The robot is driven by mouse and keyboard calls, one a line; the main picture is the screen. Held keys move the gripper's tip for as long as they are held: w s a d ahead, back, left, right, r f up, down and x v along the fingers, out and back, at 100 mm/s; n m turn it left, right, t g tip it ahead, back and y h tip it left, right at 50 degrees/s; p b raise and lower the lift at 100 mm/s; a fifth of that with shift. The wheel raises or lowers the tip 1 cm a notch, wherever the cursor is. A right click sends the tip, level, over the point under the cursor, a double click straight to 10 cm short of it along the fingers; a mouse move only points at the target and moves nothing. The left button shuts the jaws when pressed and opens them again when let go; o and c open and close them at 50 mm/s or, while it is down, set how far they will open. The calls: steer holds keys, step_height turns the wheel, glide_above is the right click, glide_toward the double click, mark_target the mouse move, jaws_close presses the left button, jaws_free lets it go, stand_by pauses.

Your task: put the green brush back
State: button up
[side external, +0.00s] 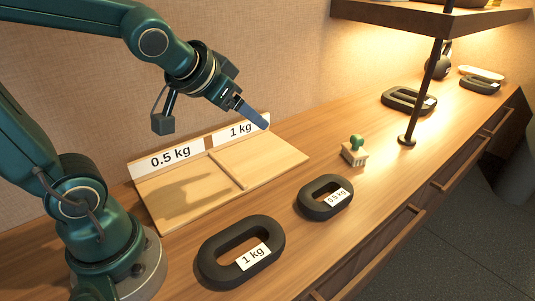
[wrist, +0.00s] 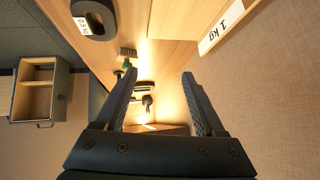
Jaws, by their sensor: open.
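The green brush (side external: 355,149) stands on the wooden counter, with a round green knob on top and a pale block of bristles below. It is right of the small 0.5 kg weight. In the wrist view the brush (wrist: 127,54) shows small, beyond the left finger. My gripper (side external: 254,114) is in the air above the back edge of the wooden tray, by its 1 kg label, left of the brush and well apart from it. In the wrist view my gripper (wrist: 158,75) has its two fingers spread, with nothing between them.
The two-part wooden tray (side external: 215,166) is empty. A 1 kg weight (side external: 241,269) and a 0.5 kg weight (side external: 311,207) lie in front of it. A post (side external: 426,85) holds a shelf (side external: 400,14) over the counter's far part, where more dark weights lie (side external: 398,101).

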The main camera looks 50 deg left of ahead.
steer(key=s+d+f+g+h, duration=0.2)
steer(key=s+d, duration=0.3)
steer(key=s, duration=0.6)
steer(key=shift+s+d+f+m+g+h, duration=0.3)
steer(key=shift+s+d+f+g, duration=0.1)
steer(key=shift+f+g, duration=0.15)
steer(key=o, duration=0.5)
steer(key=shift+c, duration=0.2)
steer(key=a+f+m+g+y, duration=0.1)
steer(key=a+f+m+y, duration=0.2)
steer(key=a+m+y, duration=0.1)
steer(key=w+a+f+m+g+y, duration=0.1)
steer(key=a+f+m+g+y, duration=0.1)
steer(key=a+m+y, duration=0.3)
steer(key=w+a+f+m+g+y, duration=0.1)
steer(key=a+f+m+y, duration=0.3)
steer(key=m, duration=0.5)
steer(key=shift+w+a+f+g, duration=0.1)
steer(key=shift+a+f+g, duration=0.1)
steer(key=shift+a+g, duration=0.3)
steer(key=shift+w+a+f+g, duration=0.15)
steer(key=shift+a+g, duration=0.1)
steer(key=shift+a, duration=0.3)
steer(key=shift+d, duration=0.1)
